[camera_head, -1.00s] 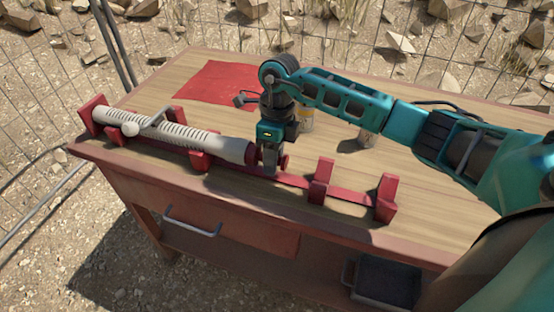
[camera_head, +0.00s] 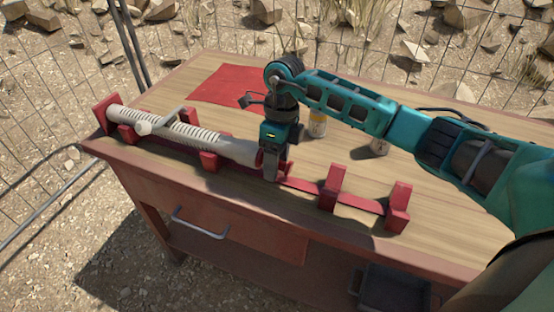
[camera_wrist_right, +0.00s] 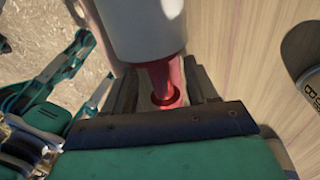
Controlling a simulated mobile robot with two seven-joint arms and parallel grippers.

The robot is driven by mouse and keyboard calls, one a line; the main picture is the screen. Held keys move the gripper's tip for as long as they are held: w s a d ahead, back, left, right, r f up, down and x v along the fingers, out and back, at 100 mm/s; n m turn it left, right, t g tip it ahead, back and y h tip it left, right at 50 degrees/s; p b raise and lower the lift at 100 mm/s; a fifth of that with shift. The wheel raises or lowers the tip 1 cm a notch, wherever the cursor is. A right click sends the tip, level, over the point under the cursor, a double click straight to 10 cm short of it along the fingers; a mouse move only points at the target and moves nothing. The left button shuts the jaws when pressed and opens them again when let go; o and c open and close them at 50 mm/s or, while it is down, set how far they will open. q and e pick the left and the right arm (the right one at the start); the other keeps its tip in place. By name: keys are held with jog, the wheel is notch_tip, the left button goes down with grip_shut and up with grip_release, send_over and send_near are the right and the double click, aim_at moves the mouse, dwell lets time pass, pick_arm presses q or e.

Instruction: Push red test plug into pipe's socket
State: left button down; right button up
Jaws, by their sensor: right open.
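The pale ribbed pipe (camera_head: 190,134) lies along a red rack on the workbench, its smooth socket end toward the right. My right gripper (camera_head: 271,175) points down at that end, its fingers close against it. In the right wrist view, the pipe's white end (camera_wrist_right: 140,28) fills the top. The red test plug (camera_wrist_right: 165,85) meets it in line, between the fingers of my open gripper (camera_wrist_right: 165,98). How deep the plug sits in the socket cannot be seen. In the head view the plug is mostly hidden by the gripper.
Red rack posts (camera_head: 331,187) stand right of the gripper. A red cloth (camera_head: 229,86) lies behind the pipe. A labelled can (camera_head: 317,126) and another small container (camera_head: 380,147) stand behind, under my right arm. A wire fence runs behind the bench.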

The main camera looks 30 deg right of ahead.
notch_tip(320, 180, up, 13)
jog(key=w+d, duration=0.1)
jog(key=d, duration=0.1)
jog(key=shift+w+f, duration=0.15)
jog(key=shift+w, duration=0.15)
